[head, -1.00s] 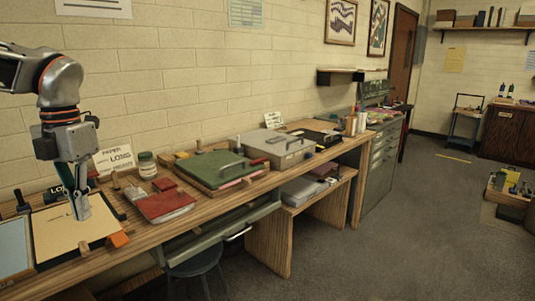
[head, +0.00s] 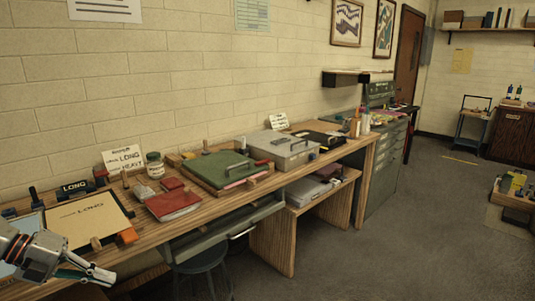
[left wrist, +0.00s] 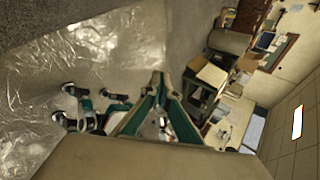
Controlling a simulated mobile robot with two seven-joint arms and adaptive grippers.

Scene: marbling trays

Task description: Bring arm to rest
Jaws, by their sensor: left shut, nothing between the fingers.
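My left gripper (head: 88,274) is low at the left of the head view, in front of the bench edge, with its fingers pointing right. It is shut and empty. It stands apart from the tan sheet marked LONG (head: 92,221), which lies on a dark board on the bench behind it. In the left wrist view my left gripper's fingers (left wrist: 158,82) come together at their tips, with nothing between them. My right gripper does not show in the head view.
The long wooden bench (head: 152,238) holds a red book (head: 172,206), a jar (head: 154,166), a green board (head: 213,166) and a grey metal case (head: 283,147). A stool (head: 203,261) stands under it. Plastic sheeting (left wrist: 95,55) covers floor in the wrist view.

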